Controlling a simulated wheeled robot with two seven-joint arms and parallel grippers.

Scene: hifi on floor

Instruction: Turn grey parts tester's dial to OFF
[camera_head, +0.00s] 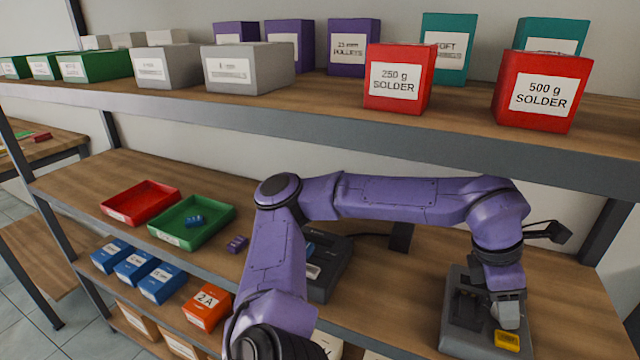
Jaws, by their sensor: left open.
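A grey device (455,325) that looks like the parts tester stands on the lower wooden shelf at the right. A yellow part (507,341) shows on its front right corner. My left gripper (506,318) points down over this device, with its fingers at or just above the top face. The gripper is open; I cannot tell whether it touches anything. The dial cannot be made out, and the gripper covers much of the top. My right gripper is not in view.
A dark device (328,270) stands behind my left arm, partly hidden. A red tray (140,203) and a green tray (205,233) with blue parts lie at the left. The upper shelf (290,100) holds boxes, including red solder boxes (398,78), above my arm.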

